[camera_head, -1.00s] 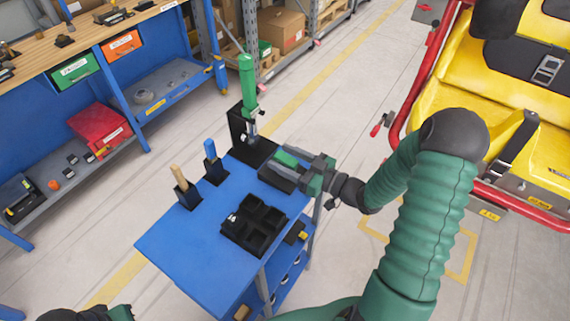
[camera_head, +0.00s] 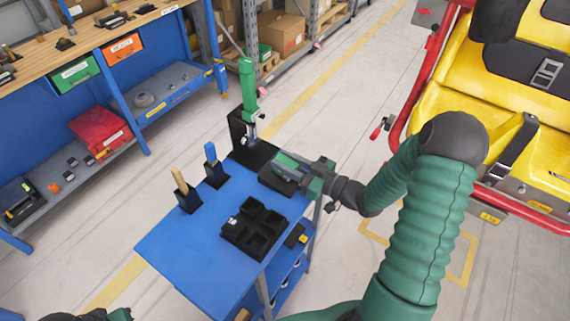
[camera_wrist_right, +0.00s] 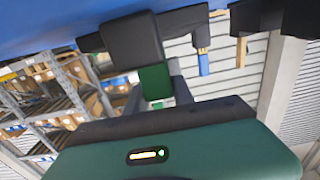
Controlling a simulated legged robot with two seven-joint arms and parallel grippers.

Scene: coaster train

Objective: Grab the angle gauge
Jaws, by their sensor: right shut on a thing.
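The angle gauge appears to be the small green and dark piece (camera_head: 287,160) at the black holder (camera_head: 270,184) on the right edge of the blue cart top (camera_head: 180,240). My right gripper (camera_head: 299,172) reaches in from the right and is shut on it, low over the holder. In the right wrist view a dark square block (camera_wrist_right: 133,41) and a green part (camera_wrist_right: 155,82) show in front of the gripper; the exact contact is hidden. Only a small part of my left gripper (camera_head: 120,314) shows at the bottom left edge, and its jaws are not clear.
A green upright tool (camera_head: 248,90) stands in a black stand behind the gripper. Blue-handled (camera_head: 210,153) and wooden-handled (camera_head: 179,181) tools stand in small holders. A black compartment tray (camera_head: 240,240) lies in front. The cart's front left is bare. A yellow coaster seat (camera_head: 450,110) stands right.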

